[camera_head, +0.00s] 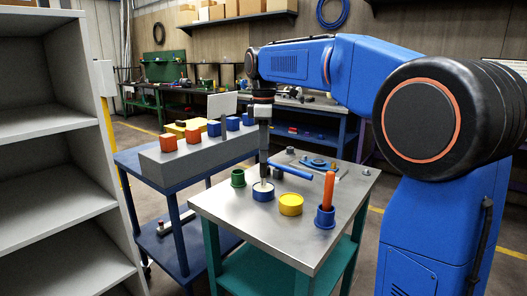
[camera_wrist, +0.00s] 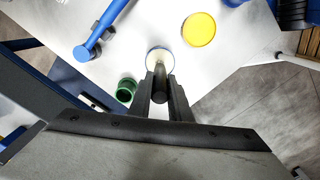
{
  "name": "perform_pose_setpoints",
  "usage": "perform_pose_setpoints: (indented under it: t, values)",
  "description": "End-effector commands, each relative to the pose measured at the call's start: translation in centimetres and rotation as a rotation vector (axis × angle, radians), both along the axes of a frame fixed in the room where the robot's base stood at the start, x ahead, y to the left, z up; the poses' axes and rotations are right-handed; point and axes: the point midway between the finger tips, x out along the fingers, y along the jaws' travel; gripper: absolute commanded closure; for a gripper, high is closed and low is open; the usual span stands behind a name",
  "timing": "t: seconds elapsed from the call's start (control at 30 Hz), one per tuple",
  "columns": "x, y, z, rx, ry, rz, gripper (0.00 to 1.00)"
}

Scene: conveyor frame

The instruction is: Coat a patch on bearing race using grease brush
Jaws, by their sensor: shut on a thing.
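My gripper (camera_head: 264,176) points straight down over the near table. It is shut on a dark-handled tool (camera_wrist: 161,76), which looks like the grease brush; its bristles are hard to make out. The tool's lower end is at or in a blue pot (camera_head: 263,194) with pale contents; this pot (camera_wrist: 153,56) also shows in the wrist view, partly hidden by the tool. I cannot tell how deep the tip is. A round blue and dark part (camera_head: 318,162), possibly the bearing race, lies on a flat plate at the back of the table.
Beside the pot stand a green cup (camera_head: 238,178), a yellow pot (camera_head: 291,205) and a blue holder (camera_head: 325,218) with an orange handle (camera_head: 329,188) upright in it. A blue-handled tool (camera_head: 291,171) lies behind. A grey shelf (camera_head: 60,190) stands left. The table's front is clear.

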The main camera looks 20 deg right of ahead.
Motion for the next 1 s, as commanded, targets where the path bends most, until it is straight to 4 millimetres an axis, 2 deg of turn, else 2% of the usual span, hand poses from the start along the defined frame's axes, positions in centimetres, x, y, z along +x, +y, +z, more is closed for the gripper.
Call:
perform_pose_setpoints:
  t: [1.0]
  values:
    - [0.0, 0.0, -0.9, 0.0, 0.0, 0.0, 1.0]
